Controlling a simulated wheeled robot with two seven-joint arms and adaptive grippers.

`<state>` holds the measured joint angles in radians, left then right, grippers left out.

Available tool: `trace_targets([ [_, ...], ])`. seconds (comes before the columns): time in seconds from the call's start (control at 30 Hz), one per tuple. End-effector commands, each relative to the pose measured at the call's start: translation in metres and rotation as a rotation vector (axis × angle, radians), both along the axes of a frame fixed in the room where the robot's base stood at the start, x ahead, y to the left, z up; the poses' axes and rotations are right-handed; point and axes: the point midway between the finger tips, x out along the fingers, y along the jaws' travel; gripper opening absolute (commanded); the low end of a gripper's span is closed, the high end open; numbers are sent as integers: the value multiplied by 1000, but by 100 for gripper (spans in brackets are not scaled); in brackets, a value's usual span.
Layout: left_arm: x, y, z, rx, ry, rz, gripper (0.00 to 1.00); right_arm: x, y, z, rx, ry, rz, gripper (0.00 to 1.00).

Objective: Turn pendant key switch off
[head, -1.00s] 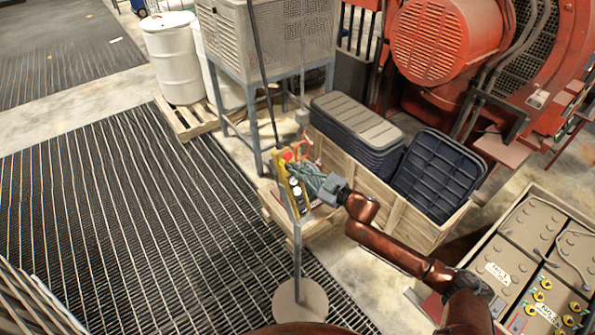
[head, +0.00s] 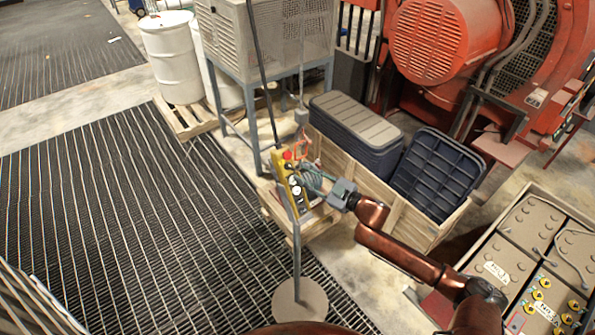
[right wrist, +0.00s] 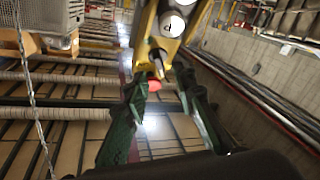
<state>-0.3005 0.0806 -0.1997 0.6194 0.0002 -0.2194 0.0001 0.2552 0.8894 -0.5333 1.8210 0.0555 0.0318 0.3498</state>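The yellow pendant (head: 287,180) hangs beside a thin grey post in the head view, with a red button (head: 287,155) at its top and pale round buttons on its face. In the right wrist view the pendant (right wrist: 181,20) fills the top middle. A small key-like knob (right wrist: 157,64) stands out from its face. My right gripper (head: 305,177) is just right of the pendant, facing it. Its green fingers (right wrist: 163,95) are spread in the wrist view, with the knob near the gap between them; I cannot tell whether they touch it. The key's exact angle is unclear. My left gripper is out of view.
The post stands on a round base (head: 300,300). A wooden crate (head: 400,213) with dark bins lies behind my right arm. A metal cage (head: 275,35) on legs stands behind the pendant. Open floor grating (head: 110,220) lies to the left.

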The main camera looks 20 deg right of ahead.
Motion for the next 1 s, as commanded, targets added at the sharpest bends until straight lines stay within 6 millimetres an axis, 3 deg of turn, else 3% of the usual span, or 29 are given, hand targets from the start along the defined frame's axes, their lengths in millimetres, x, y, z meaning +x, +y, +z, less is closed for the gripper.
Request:
trace_targets([
  [0.2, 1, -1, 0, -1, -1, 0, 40, -39, -29, -2, -2, 3, -1, 25],
  [0.4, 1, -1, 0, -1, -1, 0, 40, -61, -44, 0, 0, 0, 0, 25],
  [1.0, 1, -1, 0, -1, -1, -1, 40, -67, -48, 1, -1, -1, 1, 25],
])
